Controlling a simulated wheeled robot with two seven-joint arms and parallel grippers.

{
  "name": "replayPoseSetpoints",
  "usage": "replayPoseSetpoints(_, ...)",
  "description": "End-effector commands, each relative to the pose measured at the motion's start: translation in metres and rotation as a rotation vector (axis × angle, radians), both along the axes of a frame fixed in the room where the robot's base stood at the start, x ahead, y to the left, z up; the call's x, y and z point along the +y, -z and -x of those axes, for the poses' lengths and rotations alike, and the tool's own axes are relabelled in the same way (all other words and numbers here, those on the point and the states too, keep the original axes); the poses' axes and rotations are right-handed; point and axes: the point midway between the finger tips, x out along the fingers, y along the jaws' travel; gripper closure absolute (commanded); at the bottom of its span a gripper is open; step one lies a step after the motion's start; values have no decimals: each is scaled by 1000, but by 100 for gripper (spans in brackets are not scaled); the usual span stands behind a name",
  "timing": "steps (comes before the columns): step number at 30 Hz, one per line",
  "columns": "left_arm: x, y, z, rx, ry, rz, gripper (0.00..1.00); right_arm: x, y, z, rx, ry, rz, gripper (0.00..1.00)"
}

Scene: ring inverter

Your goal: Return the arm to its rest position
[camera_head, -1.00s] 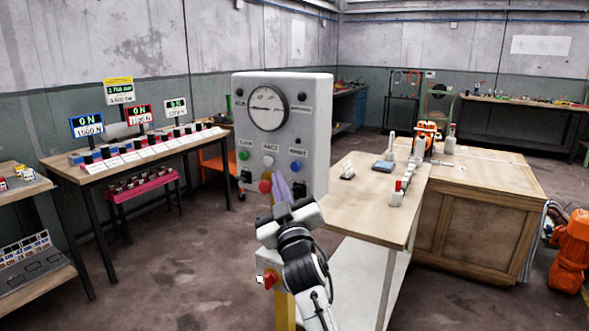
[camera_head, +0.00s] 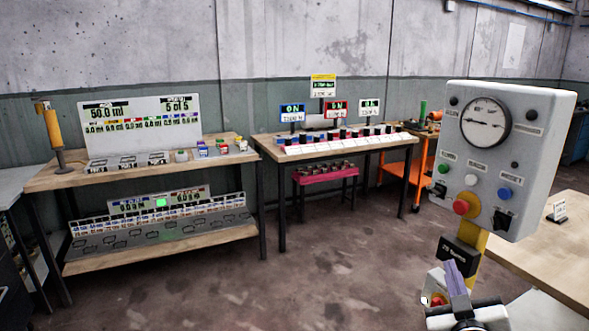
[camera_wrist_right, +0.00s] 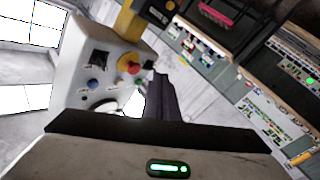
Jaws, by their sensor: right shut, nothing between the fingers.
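My right gripper (camera_head: 457,278) is at the lower right of the head view, its purple-grey fingers pointing up and closed together with nothing between them. It is in front of the yellow post, below the grey control box (camera_head: 502,160) with its round gauge, coloured buttons and red knob, and apart from the box's face. In the right wrist view the dark fingers (camera_wrist_right: 160,95) stand together in the middle, with the control box (camera_wrist_right: 85,75) beside them at the left. My left gripper is in neither view.
A wooden bench (camera_head: 45,180) with a display board and a lower shelf stands at the left. A second bench (camera_head: 265,147) carries several small blocks and signs, with a pink stool (camera_head: 325,174) beneath. A wooden table (camera_head: 545,265) is at the right. The middle floor is clear.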

Motion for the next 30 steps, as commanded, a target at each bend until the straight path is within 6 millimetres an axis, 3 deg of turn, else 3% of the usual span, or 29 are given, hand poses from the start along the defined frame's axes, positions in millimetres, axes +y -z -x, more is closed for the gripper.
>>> replayPoseSetpoints(1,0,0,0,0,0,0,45,13,39,16,69,-37,-29,100)
replayPoseSetpoints(6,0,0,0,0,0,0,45,59,145,77,279,-142,-158,100)
replayPoseSetpoints(8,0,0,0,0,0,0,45,75,179,105,355,-173,-206,100)
replayPoseSetpoints(12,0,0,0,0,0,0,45,112,247,177,534,-236,-325,100)
replayPoseSetpoints(15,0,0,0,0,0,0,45,137,282,230,649,-267,-405,100)
replayPoseSetpoints(18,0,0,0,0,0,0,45,155,305,273,738,-287,-470,100)
replayPoseSetpoints(21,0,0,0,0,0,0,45,167,317,301,794,-300,-515,100)
replayPoseSetpoints(24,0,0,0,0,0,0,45,173,322,315,823,-303,-536,100)
replayPoseSetpoints(30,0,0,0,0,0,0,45,175,323,318,829,-304,-542,100)
